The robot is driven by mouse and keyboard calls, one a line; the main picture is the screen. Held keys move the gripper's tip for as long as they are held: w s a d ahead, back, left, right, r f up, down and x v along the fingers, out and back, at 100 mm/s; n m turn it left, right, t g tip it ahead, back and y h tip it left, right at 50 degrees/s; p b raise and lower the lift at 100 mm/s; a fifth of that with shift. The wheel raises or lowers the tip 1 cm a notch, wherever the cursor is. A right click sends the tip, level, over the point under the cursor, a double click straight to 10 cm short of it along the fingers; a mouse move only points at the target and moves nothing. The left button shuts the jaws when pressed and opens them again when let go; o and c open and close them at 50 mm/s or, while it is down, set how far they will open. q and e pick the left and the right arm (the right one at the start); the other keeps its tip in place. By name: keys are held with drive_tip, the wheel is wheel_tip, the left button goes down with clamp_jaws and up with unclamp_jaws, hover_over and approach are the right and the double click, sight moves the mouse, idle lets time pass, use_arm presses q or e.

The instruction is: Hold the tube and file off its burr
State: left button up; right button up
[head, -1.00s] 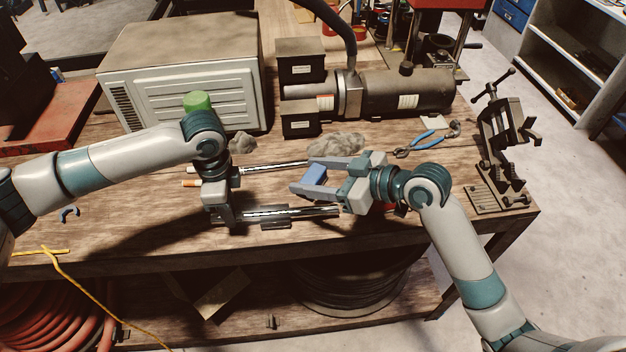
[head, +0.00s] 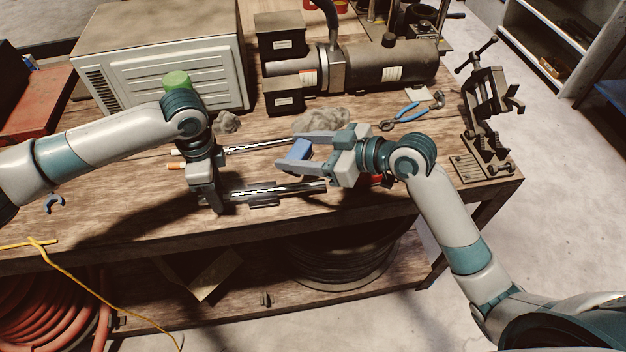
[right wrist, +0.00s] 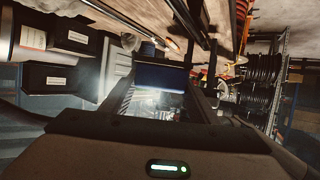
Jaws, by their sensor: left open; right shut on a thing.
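A shiny metal tube (head: 293,188) lies near the bench's front edge, over a small dark rest (head: 264,201). My left gripper (head: 213,207) is open and points down at the tube's left end; whether its fingers straddle the tube cannot be told. My right gripper (head: 284,150) points left above the bench, behind the tube and apart from it. It is shut on a blue block-like piece (head: 300,149). That piece also shows between the fingers in the right wrist view (right wrist: 160,78). A slim metal rod (head: 255,147) lies behind the tube; which item is the file is unclear.
Behind stand a pale metal box (head: 160,62) and a dark cylindrical machine (head: 385,65). Grey lumps (head: 320,117) and blue-handled pliers (head: 412,112) lie on the bench. A vice-like tool (head: 487,125) stands at the right end. The bench's front left is mostly clear.

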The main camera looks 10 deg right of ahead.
use_arm(q)
wheel_tip(320, 180, up, 12)
idle(0.6)
drive_tip(key=shift+d+f, duration=0.1)
drive_tip(key=shift+f, duration=0.1)
idle(0.3)
